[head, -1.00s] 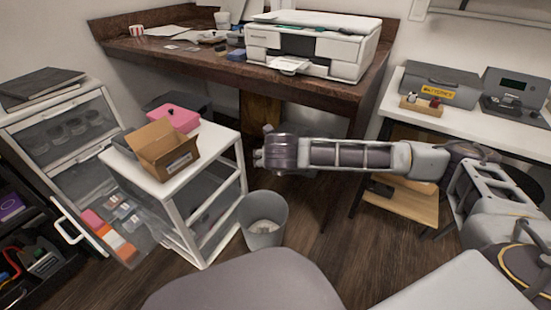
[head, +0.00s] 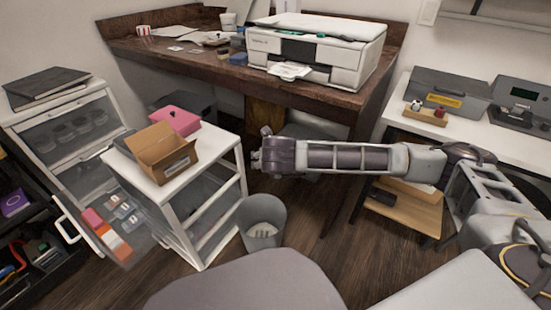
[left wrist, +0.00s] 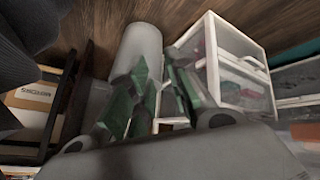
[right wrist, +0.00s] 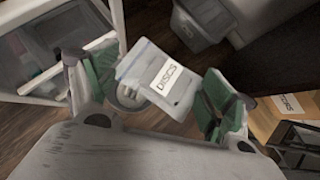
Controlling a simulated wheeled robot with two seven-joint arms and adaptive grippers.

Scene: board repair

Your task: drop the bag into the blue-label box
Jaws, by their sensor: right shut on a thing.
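My right gripper (right wrist: 150,90) is shut on a clear bag with a white label reading DISCS (right wrist: 160,77), seen between the green-padded fingers in the right wrist view. In the head view my right gripper (head: 262,155) points left, between the white drawer cart and the desk; I cannot make out the bag there. A cardboard box (head: 175,165) with open flaps and a whitish label stands on the cart. I can make out no blue label on any box. My left gripper (left wrist: 155,90) shows only in the left wrist view, blurred, with a narrow gap and nothing clearly held.
A grey waste bin (head: 262,215) stands on the floor below my right gripper. The white cart (head: 205,150) also carries a pink box (head: 178,120). A printer (head: 310,50) stands on the desk. A grey bin with a white label (right wrist: 200,20) shows in the right wrist view.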

